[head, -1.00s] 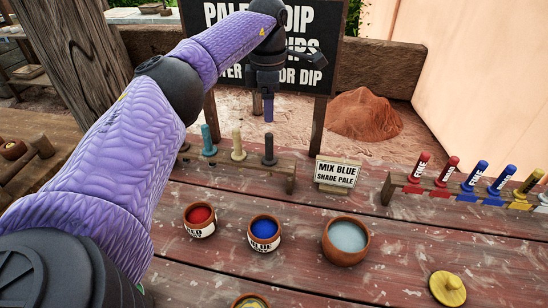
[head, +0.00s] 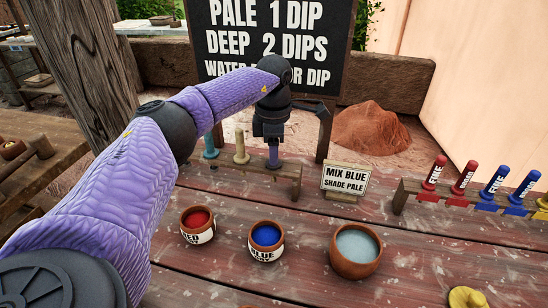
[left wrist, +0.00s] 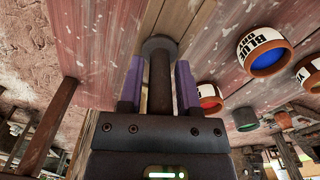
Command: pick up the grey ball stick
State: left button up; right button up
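The grey ball stick (left wrist: 161,85) is a dark grey rod with a wider round end, seen in the left wrist view between the two purple finger pads. My left gripper (head: 273,156) points down at the right end of the low wooden stick rack (head: 284,178) and hides most of that stick in the head view. In the left wrist view the fingers of my left gripper (left wrist: 160,88) stand on both sides of the rod, with a thin gap showing, so they look open around it. My right gripper is not in view.
A teal stick (head: 210,148) and a cream stick (head: 240,147) stand left in the rack. A red pot (head: 198,237), blue pot (head: 266,255) and water bowl (head: 355,262) stand in front. A sign (head: 345,180) and a brush rack (head: 400,197) are to the right.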

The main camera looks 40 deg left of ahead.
pick_arm(q)
jog(key=c, duration=0.4)
grip_shut()
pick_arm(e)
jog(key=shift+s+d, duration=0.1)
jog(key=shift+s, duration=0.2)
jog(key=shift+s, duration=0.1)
